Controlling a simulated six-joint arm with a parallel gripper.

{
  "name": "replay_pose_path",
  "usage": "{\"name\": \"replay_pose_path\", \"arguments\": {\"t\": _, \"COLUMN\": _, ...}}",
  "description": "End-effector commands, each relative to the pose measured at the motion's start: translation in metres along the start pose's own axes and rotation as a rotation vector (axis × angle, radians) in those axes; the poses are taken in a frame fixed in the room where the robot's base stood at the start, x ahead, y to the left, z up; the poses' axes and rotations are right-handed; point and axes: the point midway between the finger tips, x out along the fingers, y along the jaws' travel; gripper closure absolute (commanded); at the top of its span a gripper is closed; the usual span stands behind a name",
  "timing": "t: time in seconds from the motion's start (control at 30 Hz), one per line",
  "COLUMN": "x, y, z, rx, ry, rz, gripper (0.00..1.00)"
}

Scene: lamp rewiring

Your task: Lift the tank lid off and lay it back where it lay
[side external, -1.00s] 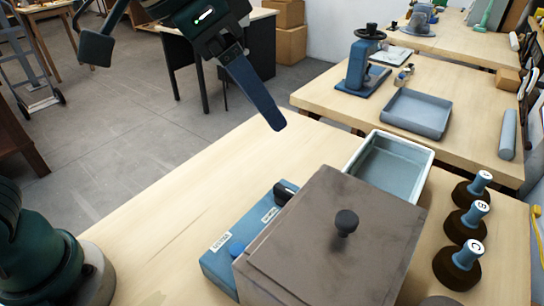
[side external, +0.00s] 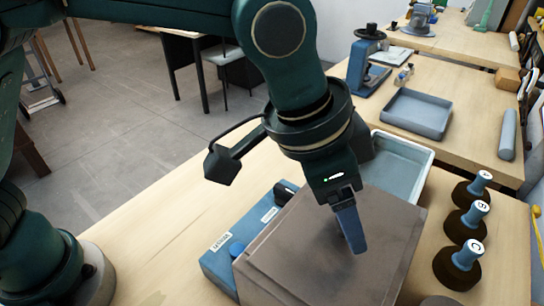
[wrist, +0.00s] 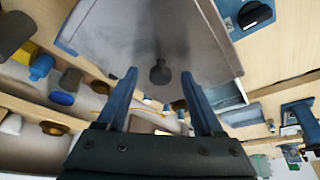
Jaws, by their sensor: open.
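The tank lid (side external: 300,245) is a flat grey-brown plate lying on top of the boxy tank (side external: 265,292). In the wrist view the lid (wrist: 200,35) fills the upper middle, with its dark round knob (wrist: 160,73) standing out from it. My gripper (side external: 352,232) is over the lid, fingers pointing down, and hides the knob in the side view. In the wrist view my gripper (wrist: 159,80) is open and empty, with one finger on each side of the knob in the picture and gaps between. I cannot tell whether the fingertips are at the knob's height.
A blue box (side external: 215,262) with labels and knobs stands against the tank's left side. A pale open tray (side external: 425,160) is behind the tank. Several dark-based stamps with blue handles (side external: 467,255) stand to the right. Bare bench (side external: 150,240) lies at left.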

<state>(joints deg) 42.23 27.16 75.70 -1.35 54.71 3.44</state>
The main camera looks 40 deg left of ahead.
Motion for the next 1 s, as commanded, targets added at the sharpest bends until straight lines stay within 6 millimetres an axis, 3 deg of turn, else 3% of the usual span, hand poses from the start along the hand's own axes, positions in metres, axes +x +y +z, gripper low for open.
{"name": "replay_pose_path", "arguments": {"t": 0.2, "x": 0.000, "y": 0.000, "z": 0.000, "rx": 0.000, "ry": 0.000, "rz": 0.000, "gripper": 0.31}}
{"name": "replay_pose_path", "arguments": {"t": 0.37, "x": 0.000, "y": 0.000, "z": 0.000, "rx": 0.000, "ry": 0.001, "rz": 0.000, "gripper": 0.93}}
{"name": "replay_pose_path", "arguments": {"t": 0.4, "x": 0.000, "y": 0.000, "z": 0.000, "rx": 0.000, "ry": 0.001, "rz": 0.000, "gripper": 1.00}}
{"name": "replay_pose_path", "arguments": {"t": 0.77, "x": -0.001, "y": 0.000, "z": -0.001, "rx": -0.001, "ry": 0.003, "rz": 0.000, "gripper": 1.00}}
{"name": "replay_pose_path", "arguments": {"t": 1.0, "x": -0.015, "y": 0.000, "z": -0.007, "rx": -0.001, "ry": 0.006, "rz": 0.000, "gripper": 1.00}}
